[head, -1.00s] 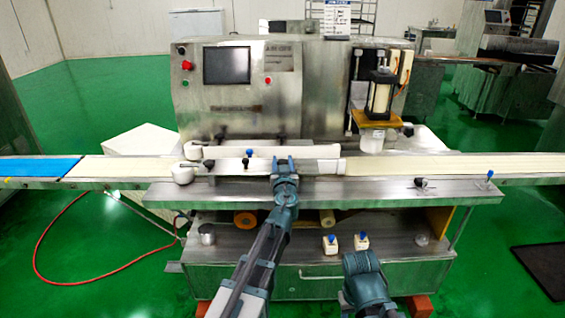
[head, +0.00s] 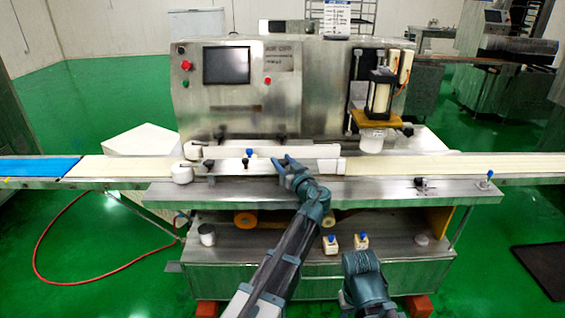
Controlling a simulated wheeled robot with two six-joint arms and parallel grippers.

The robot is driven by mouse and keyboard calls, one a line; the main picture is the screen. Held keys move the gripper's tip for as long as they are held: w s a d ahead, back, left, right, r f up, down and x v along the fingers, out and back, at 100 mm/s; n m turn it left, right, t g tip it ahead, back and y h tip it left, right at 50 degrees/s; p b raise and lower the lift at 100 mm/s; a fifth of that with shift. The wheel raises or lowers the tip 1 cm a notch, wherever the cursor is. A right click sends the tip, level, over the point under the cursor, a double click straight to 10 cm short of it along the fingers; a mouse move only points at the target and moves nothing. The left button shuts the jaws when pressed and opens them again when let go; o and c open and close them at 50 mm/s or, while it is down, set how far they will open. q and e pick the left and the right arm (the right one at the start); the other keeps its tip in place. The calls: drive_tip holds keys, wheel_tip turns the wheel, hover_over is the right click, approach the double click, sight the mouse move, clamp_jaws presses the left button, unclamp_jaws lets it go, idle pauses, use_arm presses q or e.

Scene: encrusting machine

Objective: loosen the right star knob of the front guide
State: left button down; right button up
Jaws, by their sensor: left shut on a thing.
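The front guide (head: 228,167) is a metal bar lying along the conveyor in front of the machine. A dark knob (head: 209,164) stands near its left end, and another small dark knob (head: 246,163) near its middle. My left gripper (head: 286,160) is at the right part of the guide, shut on the right star knob, which its fingers hide almost fully. The wrist slants down to the right from the fingertips. Part of my right arm shows at the bottom; its gripper does not show clearly.
A rear guide rail (head: 285,152) with a blue-topped knob (head: 250,152) runs behind the front guide. Two blue-capped bottles (head: 330,244) (head: 361,240) stand on the lower shelf. The pale belt (head: 430,165) is clear on the right.

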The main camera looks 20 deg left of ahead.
use_arm(q)
drive_tip(key=shift+w+n+g+y, duration=0.1)
drive_tip(key=shift+n+g+y, duration=1.45)
drive_tip(key=shift+g, duration=0.25)
drive_tip(key=shift+c, duration=1.8)
unclamp_jaws()
